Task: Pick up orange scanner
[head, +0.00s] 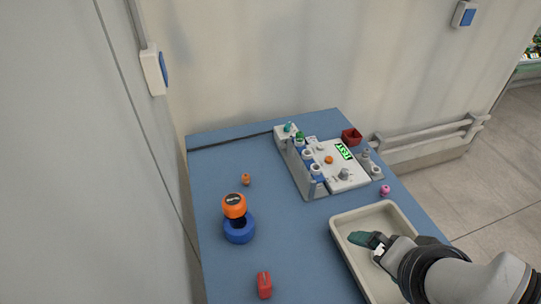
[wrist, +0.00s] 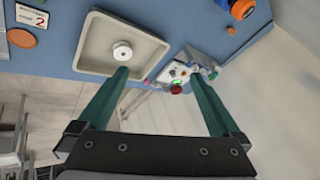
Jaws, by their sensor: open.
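The orange scanner (head: 234,205) has an orange head over a black neck and stands in a round blue base (head: 239,231) on the left half of the blue table. In the wrist view, the orange scanner (wrist: 242,9) shows only in part at the top right edge. My gripper (head: 366,239) has teal fingers and is over the beige tray (head: 337,222), to the right of the scanner and well apart from it. In the wrist view, my gripper (wrist: 157,62) is open, with nothing between its fingers.
A white round piece (wrist: 122,51) lies in the tray. A test station (head: 345,178) with white holders and a green display stands at the back. A red piece (head: 264,285) is at the front, a small orange piece (head: 246,179) behind the scanner. The table's middle is clear.

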